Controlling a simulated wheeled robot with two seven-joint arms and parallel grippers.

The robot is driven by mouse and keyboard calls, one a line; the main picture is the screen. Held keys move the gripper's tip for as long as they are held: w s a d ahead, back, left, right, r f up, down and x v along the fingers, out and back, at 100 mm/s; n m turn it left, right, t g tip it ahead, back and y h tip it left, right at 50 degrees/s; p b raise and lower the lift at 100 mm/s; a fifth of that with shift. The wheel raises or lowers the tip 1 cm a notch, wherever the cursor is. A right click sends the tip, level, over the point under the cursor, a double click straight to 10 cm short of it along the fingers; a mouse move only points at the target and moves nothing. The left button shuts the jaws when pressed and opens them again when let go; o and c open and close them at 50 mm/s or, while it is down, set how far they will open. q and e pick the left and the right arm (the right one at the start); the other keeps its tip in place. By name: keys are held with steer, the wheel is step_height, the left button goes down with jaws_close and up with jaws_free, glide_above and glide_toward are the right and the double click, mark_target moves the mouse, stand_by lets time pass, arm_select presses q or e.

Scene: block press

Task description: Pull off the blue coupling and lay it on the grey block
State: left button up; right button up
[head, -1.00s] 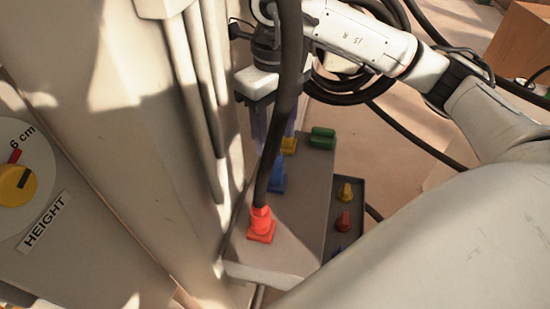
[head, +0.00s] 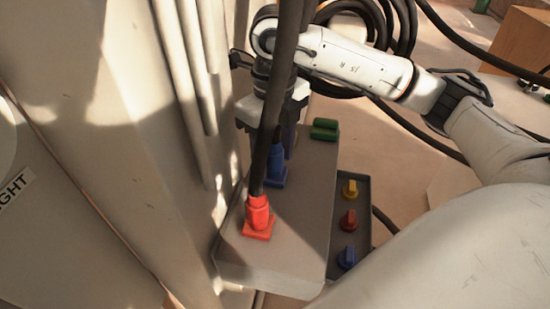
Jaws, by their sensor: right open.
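The blue coupling (head: 276,167) stands upright on the grey block (head: 292,232), behind the red coupling (head: 258,218). A dark hose rises from the red coupling and crosses in front of my right gripper. My right gripper (head: 272,136) points down over the back of the block, just above and around the top of the blue coupling. It is open. The hose and the gripper body hide part of its fingers, so contact with the coupling cannot be told. My left gripper is not in view.
A green part (head: 325,129) sits at the block's back right. A dark panel with yellow (head: 350,188), red (head: 349,220) and blue (head: 347,256) knobs is on its right side. A pale machine column stands close on the left. Coiled black hoses lie behind my right arm.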

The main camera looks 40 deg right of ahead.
mark_target(274, 141)
jaws_close()
steer(key=shift+r, duration=0.1)
steer(key=shift+r, duration=0.2)
steer(key=shift+r+p, duration=0.25)
steer(key=shift+p, duration=0.15)
steer(key=shift+r+p, duration=1.35)
steer(key=shift+r, duration=0.65)
